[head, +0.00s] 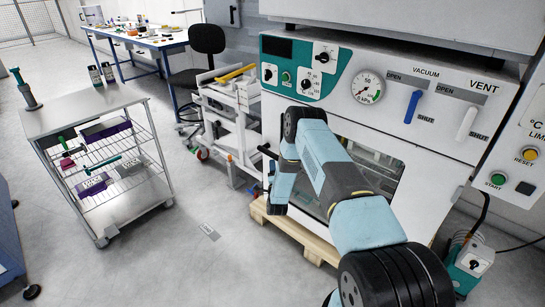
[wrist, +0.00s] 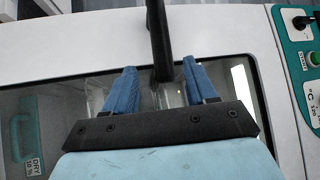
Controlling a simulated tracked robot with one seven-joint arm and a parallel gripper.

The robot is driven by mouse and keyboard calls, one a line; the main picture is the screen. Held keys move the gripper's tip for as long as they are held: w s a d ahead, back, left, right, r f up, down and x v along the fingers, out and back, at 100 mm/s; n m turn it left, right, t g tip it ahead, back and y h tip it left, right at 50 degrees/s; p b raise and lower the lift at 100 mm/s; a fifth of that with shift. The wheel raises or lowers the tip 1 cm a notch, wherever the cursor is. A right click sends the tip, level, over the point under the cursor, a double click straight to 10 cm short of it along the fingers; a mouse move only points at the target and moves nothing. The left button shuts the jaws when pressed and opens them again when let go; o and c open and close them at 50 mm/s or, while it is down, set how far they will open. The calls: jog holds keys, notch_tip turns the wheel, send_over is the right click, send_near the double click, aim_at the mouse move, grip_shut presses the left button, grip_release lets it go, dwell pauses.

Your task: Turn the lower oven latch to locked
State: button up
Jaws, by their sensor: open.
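The oven's white front (head: 400,125) fills the right half of the head view, with its glass door (head: 385,175) partly behind my arm. In the wrist view a black latch bar (wrist: 157,30) runs down from the top edge over the door frame to the glass. My gripper (wrist: 158,72) is open, with one blue finger on each side of the bar's lower end. A gap shows on both sides. I cannot tell how deep the bar sits between the fingers. In the head view the arm hides the fingers and most of the latch area.
A teal control panel (head: 297,75), a gauge (head: 367,87), a blue vacuum handle (head: 412,106) and a white vent handle (head: 466,123) are above the door. A wire cart (head: 95,110) stands left and a white trolley (head: 225,110) near the oven.

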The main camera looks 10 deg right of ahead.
aim_at(272, 155)
jog(key=x, duration=0.9)
jog(key=shift+c, duration=0.3)
grip_shut()
